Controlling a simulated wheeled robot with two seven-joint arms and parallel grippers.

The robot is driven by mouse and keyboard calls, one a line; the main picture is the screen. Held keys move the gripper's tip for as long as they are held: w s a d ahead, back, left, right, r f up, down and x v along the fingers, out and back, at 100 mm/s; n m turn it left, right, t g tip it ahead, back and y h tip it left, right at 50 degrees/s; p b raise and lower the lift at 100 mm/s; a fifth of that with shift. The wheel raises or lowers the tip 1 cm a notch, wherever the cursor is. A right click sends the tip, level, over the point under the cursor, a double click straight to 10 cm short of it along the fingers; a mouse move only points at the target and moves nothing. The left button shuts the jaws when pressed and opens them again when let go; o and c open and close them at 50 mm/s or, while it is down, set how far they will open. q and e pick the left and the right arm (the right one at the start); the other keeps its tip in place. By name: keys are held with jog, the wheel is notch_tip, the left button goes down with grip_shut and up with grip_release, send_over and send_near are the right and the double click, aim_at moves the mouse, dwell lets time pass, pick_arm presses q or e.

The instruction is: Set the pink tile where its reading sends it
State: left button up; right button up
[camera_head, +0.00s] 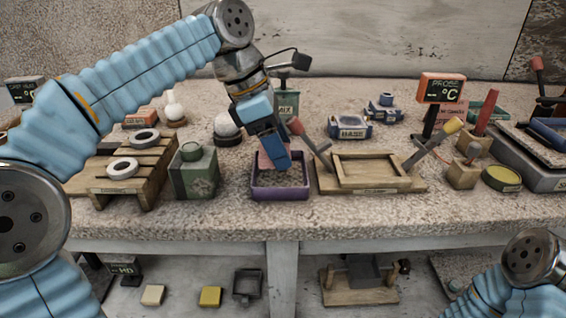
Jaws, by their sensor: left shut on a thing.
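My left gripper (276,156) points down over the purple tray (281,193) in the middle of the table. It is shut on the pink tile (264,160), which shows only partly beside the blue fingers. The tile is at or just above the tray opening; I cannot tell whether it touches the tray floor. An orange-framed probe display (442,88) stands at the back right with a °C sign; I cannot read a number on it. My right gripper is not in view; only part of my right arm shows at the lower right.
A green block-shaped container (193,172) stands close left of the tray, and a wooden frame (370,185) stands close right. A slatted wooden rack (95,176) holds white rings. A blue BASE holder (350,128) is behind. Blocks lie on the lower shelf.

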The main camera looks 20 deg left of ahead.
aim_at(283, 178)
pick_arm(q)
jog(key=f, duration=0.2)
jog(key=w+f, duration=0.1)
jog(key=shift+d+f+b, duration=0.15)
jog(key=shift+d+b, duration=0.15)
jog(key=shift+b, duration=0.05)
jog(key=shift+s+f, duration=0.1)
jog(key=shift+f, duration=0.35)
jog(key=o, duration=1.1)
jog(key=shift+f, duration=0.1)
jog(key=shift+o, duration=0.2)
jog(key=shift+r, duration=0.3)
jog(key=p+v, duration=0.1)
jog(key=v, duration=1)
jog(key=shift+a+r, duration=0.2)
jog(key=shift+r, duration=0.1)
jog(key=shift+s, duration=0.1)
